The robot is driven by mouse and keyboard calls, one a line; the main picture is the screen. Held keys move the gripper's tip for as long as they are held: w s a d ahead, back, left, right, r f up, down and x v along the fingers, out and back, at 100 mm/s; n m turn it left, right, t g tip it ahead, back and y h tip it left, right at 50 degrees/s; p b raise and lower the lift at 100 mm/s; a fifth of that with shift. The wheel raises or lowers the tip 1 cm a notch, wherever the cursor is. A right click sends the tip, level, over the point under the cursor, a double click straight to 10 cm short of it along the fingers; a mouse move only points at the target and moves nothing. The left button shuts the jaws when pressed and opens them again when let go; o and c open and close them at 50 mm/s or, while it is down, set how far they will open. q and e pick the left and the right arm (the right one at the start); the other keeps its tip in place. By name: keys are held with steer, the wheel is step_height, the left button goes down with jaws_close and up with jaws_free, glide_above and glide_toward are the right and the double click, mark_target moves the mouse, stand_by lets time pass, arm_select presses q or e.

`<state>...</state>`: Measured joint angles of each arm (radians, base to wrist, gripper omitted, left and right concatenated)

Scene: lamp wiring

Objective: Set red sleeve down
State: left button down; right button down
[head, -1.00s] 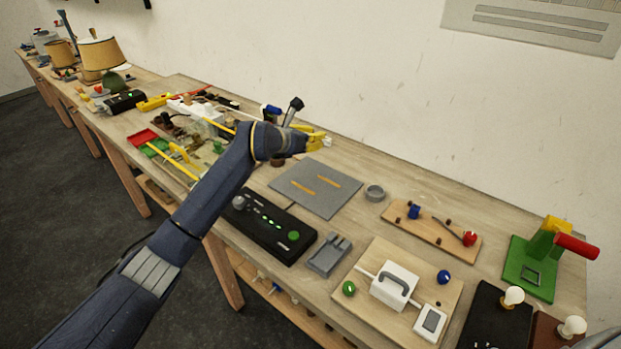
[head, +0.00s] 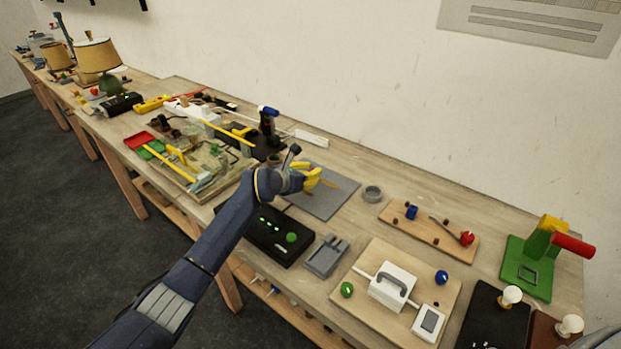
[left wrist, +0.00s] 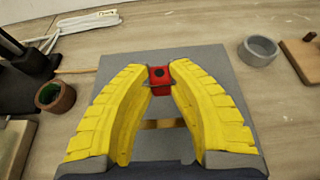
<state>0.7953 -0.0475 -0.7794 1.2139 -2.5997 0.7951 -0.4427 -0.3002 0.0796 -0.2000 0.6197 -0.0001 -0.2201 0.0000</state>
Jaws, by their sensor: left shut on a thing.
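My left gripper (head: 312,179) is over the grey mat (head: 328,206) in the head view. In the left wrist view its yellow fingers (left wrist: 161,76) are shut on the small red sleeve (left wrist: 160,73), which has a dark hole in its top. The sleeve stands roughly upright between the fingertips, over the mat's far part (left wrist: 222,95). I cannot tell whether it touches the mat. In the head view the sleeve is hidden by the gripper. An orange strip (left wrist: 158,124) lies on the mat under the fingers. My right gripper is not in view.
A grey ring-shaped cup (head: 372,193) stands right of the mat. A brown cup with green inside (left wrist: 55,97) stands to its left. A black control box (head: 268,238) is in front, and a black stand (head: 268,130) is behind. The mat's right part is bare.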

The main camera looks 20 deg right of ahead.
arm_select(q)
steer(key=shift+f, duration=1.1)
steer(key=shift+f, duration=0.15)
steer(key=c, duration=1.3)
jaws_free()
steer(key=shift+o, duration=0.2)
steer(key=shift+a+r, duration=0.15)
steer(key=shift+r, duration=0.1)
steer(key=v, duration=1.1)
steer(key=shift+s+a+r, duration=0.15)
steer(key=shift+s+a, duration=0.1)
steer(key=shift+s, duration=0.05)
